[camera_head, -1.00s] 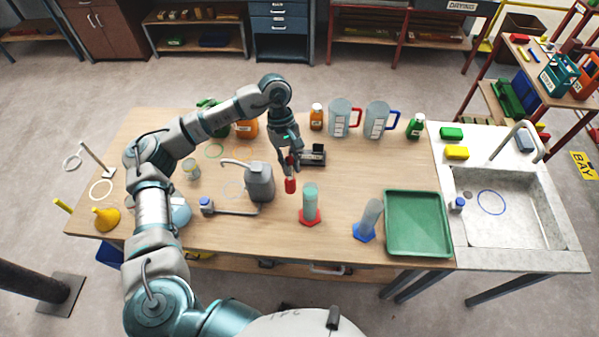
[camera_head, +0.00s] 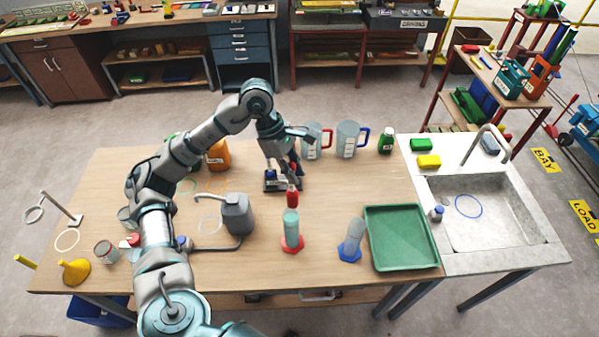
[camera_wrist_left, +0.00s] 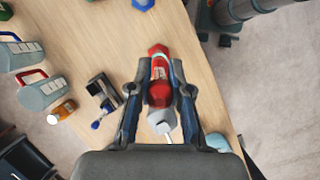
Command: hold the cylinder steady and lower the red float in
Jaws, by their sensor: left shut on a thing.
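The red float (camera_head: 292,198) is held between the fingertips of my left gripper (camera_head: 293,178), which is shut on it. The cylinder (camera_head: 291,224), clear with pale green contents and a red base, stands upright on the table below. The float's lower end appears at or just above the cylinder's mouth; I cannot tell whether it is inside. In the left wrist view the red float (camera_wrist_left: 160,93) sits between the fingers, lined up with the cylinder, whose red base (camera_wrist_left: 158,50) shows beyond. My right gripper is not in view; nothing is seen holding the cylinder.
A blue-based cylinder (camera_head: 352,240) and a green tray (camera_head: 402,238) stand to the right. Two jugs (camera_head: 347,138) and a dark device (camera_head: 275,182) are behind. The table front around the cylinder is clear.

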